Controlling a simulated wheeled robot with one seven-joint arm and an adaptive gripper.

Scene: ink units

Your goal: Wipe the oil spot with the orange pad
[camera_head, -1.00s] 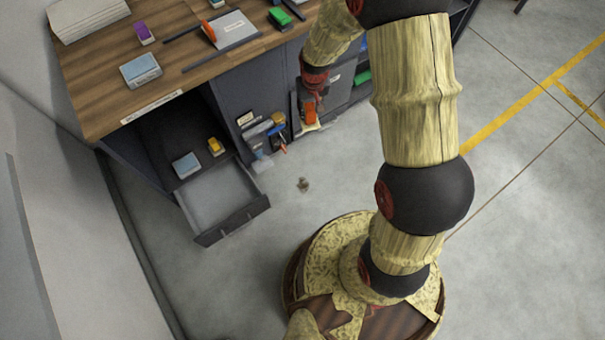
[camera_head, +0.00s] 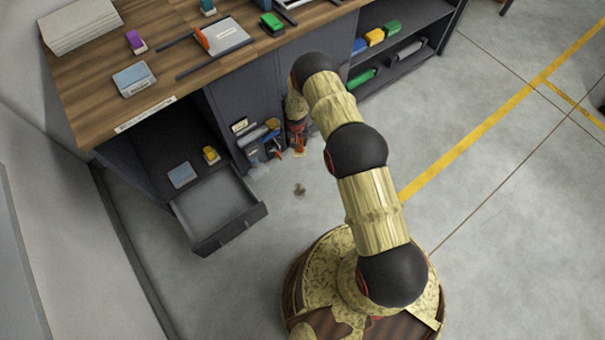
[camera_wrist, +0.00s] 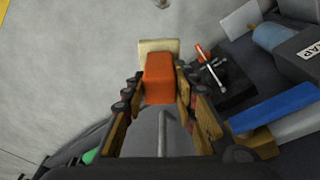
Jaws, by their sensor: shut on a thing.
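My gripper (camera_wrist: 155,95) is shut on the orange pad (camera_wrist: 160,72), its fingers on either side of the orange block. A cream layer (camera_wrist: 158,45) shows at the pad's far end. In the head view my gripper (camera_head: 297,138) is low in front of the cabinet, and only a little orange shows there. The oil spot (camera_head: 299,190) is a small dark patch on the grey floor, apart from the pad and nearer my base. In the wrist view a dark mark (camera_wrist: 162,3) at the top edge looks like the spot, partly cut off.
An open drawer (camera_head: 219,212) juts out left of the spot. A bin with tools (camera_head: 265,140) stands beside my gripper; in the wrist view a screwdriver (camera_wrist: 209,66) and a blue item (camera_wrist: 285,108) lie close on the right. The floor around the spot is clear.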

